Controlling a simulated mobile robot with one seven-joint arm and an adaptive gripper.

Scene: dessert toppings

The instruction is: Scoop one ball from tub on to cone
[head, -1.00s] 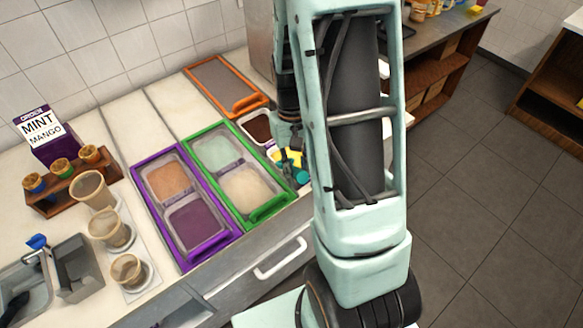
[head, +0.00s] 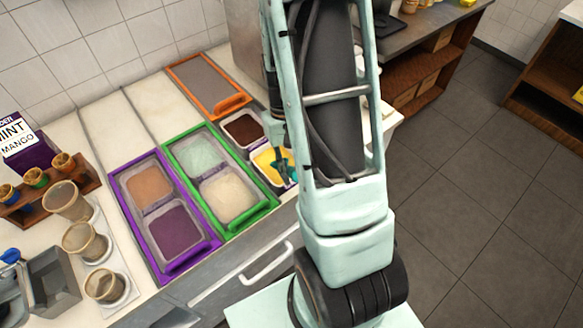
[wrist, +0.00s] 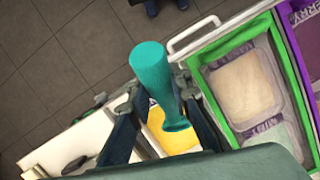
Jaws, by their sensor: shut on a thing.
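My gripper (wrist: 160,122) is shut on a teal scoop (wrist: 150,70), whose thick handle end points up in the wrist view. In the head view the scoop (head: 282,170) is small, over or in the yellow tub (head: 266,158). The tub's yellow contents (wrist: 165,135) show behind the scoop in the wrist view. The scoop's far end is partly hidden, so I cannot tell if it touches the contents or holds a ball. Several small cones (head: 36,177) stand in a wooden rack (head: 50,197) at the far left.
A green-framed tray (head: 256,211) and a purple-framed tray (head: 199,256) hold tubs left of the yellow one. A dark brown tub (head: 244,131) adjoins it. An orange-framed tray (head: 229,107) lies behind. Cups (head: 85,240) and a grey bin (head: 50,288) stand at left.

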